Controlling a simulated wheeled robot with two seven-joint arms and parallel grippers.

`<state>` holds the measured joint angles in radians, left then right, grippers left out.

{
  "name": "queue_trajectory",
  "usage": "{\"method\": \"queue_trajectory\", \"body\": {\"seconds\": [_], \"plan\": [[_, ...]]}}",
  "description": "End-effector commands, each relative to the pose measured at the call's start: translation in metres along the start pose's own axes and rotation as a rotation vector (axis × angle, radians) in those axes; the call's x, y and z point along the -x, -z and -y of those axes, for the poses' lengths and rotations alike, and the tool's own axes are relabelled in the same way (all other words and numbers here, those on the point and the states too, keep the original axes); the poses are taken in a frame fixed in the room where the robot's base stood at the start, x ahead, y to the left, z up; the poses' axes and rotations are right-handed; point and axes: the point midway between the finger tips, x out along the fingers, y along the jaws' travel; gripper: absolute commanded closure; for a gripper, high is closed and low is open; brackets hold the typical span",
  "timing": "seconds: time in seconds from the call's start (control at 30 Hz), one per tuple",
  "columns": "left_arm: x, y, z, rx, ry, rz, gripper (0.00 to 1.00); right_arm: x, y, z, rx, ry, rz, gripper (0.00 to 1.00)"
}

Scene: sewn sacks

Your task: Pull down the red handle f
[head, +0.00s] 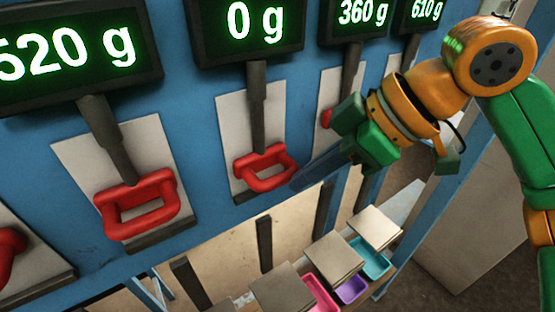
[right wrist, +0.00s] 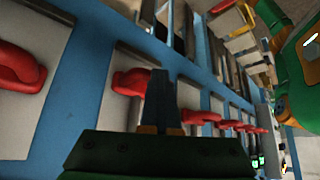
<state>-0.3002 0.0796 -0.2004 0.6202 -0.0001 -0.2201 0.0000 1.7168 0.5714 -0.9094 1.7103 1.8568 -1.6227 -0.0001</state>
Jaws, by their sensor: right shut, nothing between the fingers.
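Several red handles hang on dark levers along a blue panel, and I see no letter marking any as f. One red handle (head: 265,167) is under the "0 g" display. A larger-looking one (head: 140,205) is under "520 g", and another (head: 326,118) under "360 g" is partly hidden by my right gripper. My right gripper (head: 298,184) is shut and empty, its fingertips just right of the handle under "0 g". In the right wrist view, its fingers (right wrist: 160,95) point up beside a red handle (right wrist: 132,82); contact is unclear. My left gripper is not in view.
Green-lit displays, "520 g" (head: 70,50), "0 g" (head: 248,25), "360 g" (head: 362,14) and "610 g" (head: 425,10), sit above the levers. Below are flat plates (head: 283,290) and pink (head: 318,292), purple (head: 352,290) and teal (head: 375,265) trays.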

Motion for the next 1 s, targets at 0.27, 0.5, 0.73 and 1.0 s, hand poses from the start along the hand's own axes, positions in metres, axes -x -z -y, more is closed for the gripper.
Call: {"method": "queue_trajectory", "body": {"seconds": [0.27, 0.5, 0.73, 1.0], "plan": [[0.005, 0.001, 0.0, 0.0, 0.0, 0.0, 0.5, 0.01, -0.007, 0.0, 0.0, 0.0, 0.002, 1.0], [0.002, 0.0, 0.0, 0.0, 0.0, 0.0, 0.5, 0.024, -0.007, -0.001, -0.002, -0.004, -0.001, 1.0], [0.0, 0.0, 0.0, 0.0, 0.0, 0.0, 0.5, 0.066, -0.008, -0.002, -0.002, -0.002, -0.001, 1.0], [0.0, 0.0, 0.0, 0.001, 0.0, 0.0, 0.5, 0.082, -0.009, -0.001, -0.001, 0.002, 0.001, 1.0]]}}
